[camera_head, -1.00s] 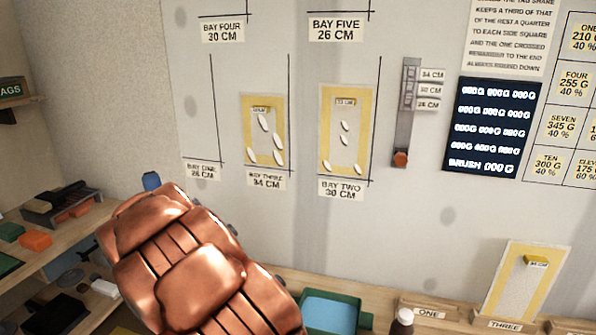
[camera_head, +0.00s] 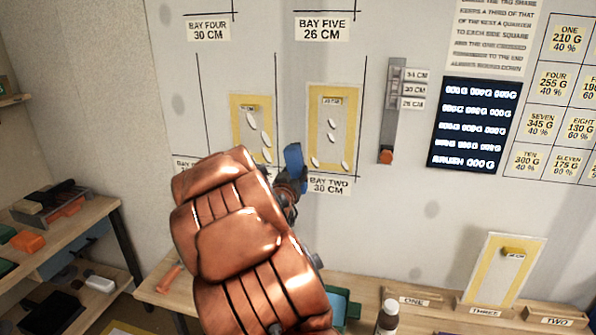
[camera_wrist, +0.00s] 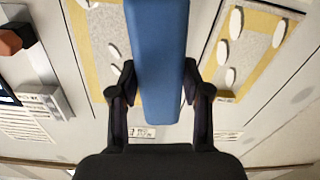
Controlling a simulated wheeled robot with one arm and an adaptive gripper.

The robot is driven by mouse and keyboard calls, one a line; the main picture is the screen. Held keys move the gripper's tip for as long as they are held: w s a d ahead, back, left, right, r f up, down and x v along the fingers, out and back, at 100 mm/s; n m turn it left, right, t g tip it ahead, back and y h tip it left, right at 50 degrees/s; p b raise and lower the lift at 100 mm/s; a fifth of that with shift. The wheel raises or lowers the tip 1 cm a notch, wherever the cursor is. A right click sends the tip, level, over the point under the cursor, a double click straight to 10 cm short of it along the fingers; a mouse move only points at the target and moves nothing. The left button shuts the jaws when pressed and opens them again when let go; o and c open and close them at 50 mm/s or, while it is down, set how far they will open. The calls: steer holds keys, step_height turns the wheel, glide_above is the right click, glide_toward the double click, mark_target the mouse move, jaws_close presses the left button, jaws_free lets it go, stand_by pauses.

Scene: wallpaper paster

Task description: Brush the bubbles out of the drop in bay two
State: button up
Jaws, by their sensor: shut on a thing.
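The pasted drop in bay two (camera_head: 355,120) is a yellow-bordered grey panel on the wall. Several white oval bubbles (camera_head: 331,124) show on it, two mid-height and others near its bottom corners. My gripper (camera_head: 291,182) is shut on a blue flat tool (camera_head: 294,160), seemingly the brush, just left of the drop's lower left. In the wrist view the blue tool (camera_wrist: 157,60) stands between the fingers (camera_wrist: 158,90), and the bay two drop (camera_wrist: 82,40) shows at left, partly covered by it. I cannot tell whether the tool touches the wall.
The bay three drop (camera_head: 238,125), also with bubbles, is just left, partly behind my arm. A vertical slide gauge with an orange knob (camera_head: 386,156) is right of bay two. Below are a bench, a bottle (camera_head: 388,318) and a standing panel (camera_head: 470,270).

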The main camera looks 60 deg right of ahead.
steer(key=shift+s+d+r, duration=0.1)
steer(key=shift+s+d, duration=0.15)
steer(key=shift+s, duration=0.2)
steer(key=shift+p+x, duration=0.3)
steer(key=shift+x, duration=2.85)
steer(key=shift+x, duration=1.3)
stand_by(0.3)
steer(key=shift+s, duration=0.1)
stand_by(1.5)
steer(key=s, duration=0.1)
steer(key=s+d, duration=0.1)
steer(key=s, duration=0.1)
stand_by(0.3)
